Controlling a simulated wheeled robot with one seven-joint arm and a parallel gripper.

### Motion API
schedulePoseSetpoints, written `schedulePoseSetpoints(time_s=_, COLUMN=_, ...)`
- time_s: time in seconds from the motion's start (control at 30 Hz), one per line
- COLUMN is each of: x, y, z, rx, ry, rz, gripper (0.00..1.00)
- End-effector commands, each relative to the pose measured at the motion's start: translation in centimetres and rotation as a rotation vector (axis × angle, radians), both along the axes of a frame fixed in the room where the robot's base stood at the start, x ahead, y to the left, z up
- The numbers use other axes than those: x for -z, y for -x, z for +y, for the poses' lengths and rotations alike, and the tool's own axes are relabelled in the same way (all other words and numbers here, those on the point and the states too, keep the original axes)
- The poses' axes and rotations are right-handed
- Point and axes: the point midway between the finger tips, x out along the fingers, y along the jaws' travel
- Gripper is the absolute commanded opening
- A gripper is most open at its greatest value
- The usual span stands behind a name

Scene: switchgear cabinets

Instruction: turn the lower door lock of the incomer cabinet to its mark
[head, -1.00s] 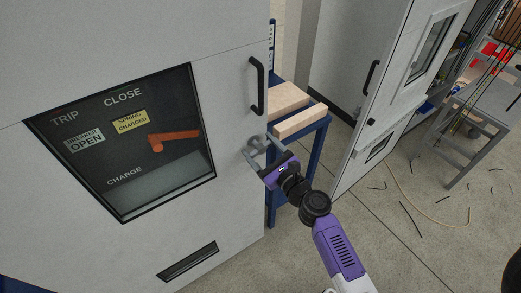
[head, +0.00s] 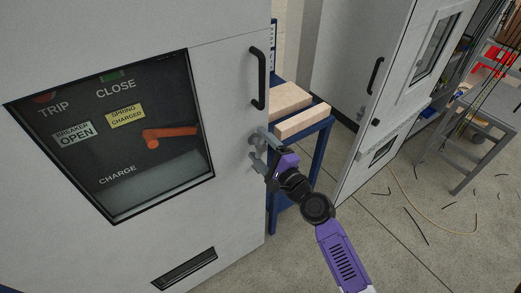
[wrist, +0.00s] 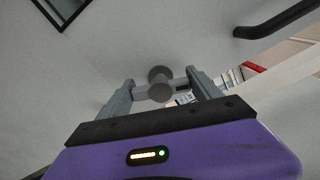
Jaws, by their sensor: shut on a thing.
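The lower door lock (wrist: 160,76) is a small grey knob with a crossbar on the light grey cabinet door (head: 228,110). In the wrist view it sits between my two grey fingers, with the crossbar spanning toward them. My gripper (head: 262,153) is at the right edge of the door, below the black handle (head: 257,78), and is shut on the lock. It also shows in the wrist view (wrist: 160,90). In the head view the fingers mostly hide the lock, and I cannot make out its mark.
The door has a window (head: 110,192) with an orange lever and a vent (head: 185,267) below. A blue stand (head: 318,150) with pale wooden blocks is close behind my gripper. Another cabinet (head: 395,110) stands at right. Loose wires lie on the floor at right.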

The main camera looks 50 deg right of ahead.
Motion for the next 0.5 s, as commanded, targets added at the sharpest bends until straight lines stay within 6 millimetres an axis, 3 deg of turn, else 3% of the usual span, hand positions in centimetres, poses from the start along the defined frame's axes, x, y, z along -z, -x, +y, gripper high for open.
schedulePoseSetpoints(time_s=0.5, x=0.3, y=-0.05, z=0.14, rx=-0.003, ry=0.305, rz=0.089, gripper=0.32)
